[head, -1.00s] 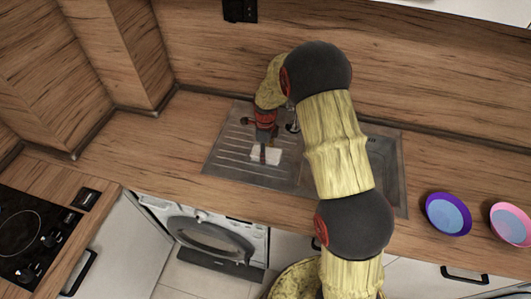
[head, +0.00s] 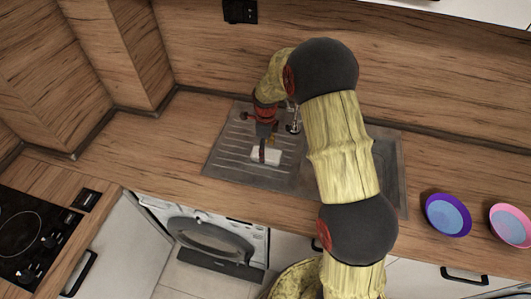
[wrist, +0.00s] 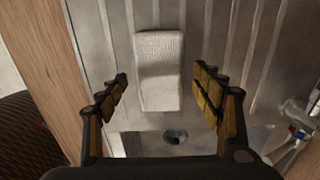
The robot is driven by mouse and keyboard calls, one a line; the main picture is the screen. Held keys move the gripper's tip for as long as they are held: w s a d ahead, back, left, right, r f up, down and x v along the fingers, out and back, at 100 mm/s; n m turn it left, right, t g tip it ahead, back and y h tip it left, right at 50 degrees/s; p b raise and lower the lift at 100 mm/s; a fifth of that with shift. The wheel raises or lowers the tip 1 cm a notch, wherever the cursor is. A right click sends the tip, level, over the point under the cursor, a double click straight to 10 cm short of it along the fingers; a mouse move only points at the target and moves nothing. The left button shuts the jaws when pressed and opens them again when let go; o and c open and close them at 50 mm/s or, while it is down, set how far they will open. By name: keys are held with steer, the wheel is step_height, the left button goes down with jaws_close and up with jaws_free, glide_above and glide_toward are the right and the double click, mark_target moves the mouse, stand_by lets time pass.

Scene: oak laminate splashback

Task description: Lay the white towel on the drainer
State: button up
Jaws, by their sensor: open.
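The white towel (head: 267,155) is a small folded pad lying on the ridged drainer (head: 229,158) of the metal sink unit. In the wrist view the towel (wrist: 159,70) lies on the grooved drainer (wrist: 205,30), close to a round drain hole. My gripper (head: 264,153) is above the towel in the head view. In the wrist view my gripper (wrist: 162,86) is open, its fingers apart on either side of the towel with gaps to it. The fingers partly cover the towel in the head view.
The sink bowl (head: 388,172) lies right of the drainer, largely behind my arm. A tap (head: 294,126) stands at its back. A purple bowl (head: 447,215) and a pink bowl (head: 511,224) sit on the right counter. The counter left of the drainer is clear.

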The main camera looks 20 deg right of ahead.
steer(key=s+a+r+n+t, duration=0.1)
steer(key=s+r+n, duration=0.2)
steer(key=r, duration=0.7)
steer(key=s+r+n, duration=0.3)
steer(key=r, duration=0.7)
steer(key=s+a+r+n+t, duration=0.1)
steer(key=s+r+n, duration=0.3)
steer(key=s+n, duration=0.2)
steer(key=s+r+n+t, duration=0.2)
steer(key=s+n, duration=0.4)
steer(key=s, duration=0.5)
steer(key=s+a+r+n+t, duration=0.1)
steer(key=s+r+n, duration=0.4)
steer(key=s, duration=0.4)
steer(key=shift+s+a+r+n+t+p, duration=0.2)
steer(key=shift+a+r+n+t+p, duration=0.1)
steer(key=shift+n, duration=0.6)
step_height(320, 180, down, 8)
steer(key=b, duration=0.7)
steer(key=shift+r+b, duration=0.2)
steer(key=shift+b, duration=0.15)
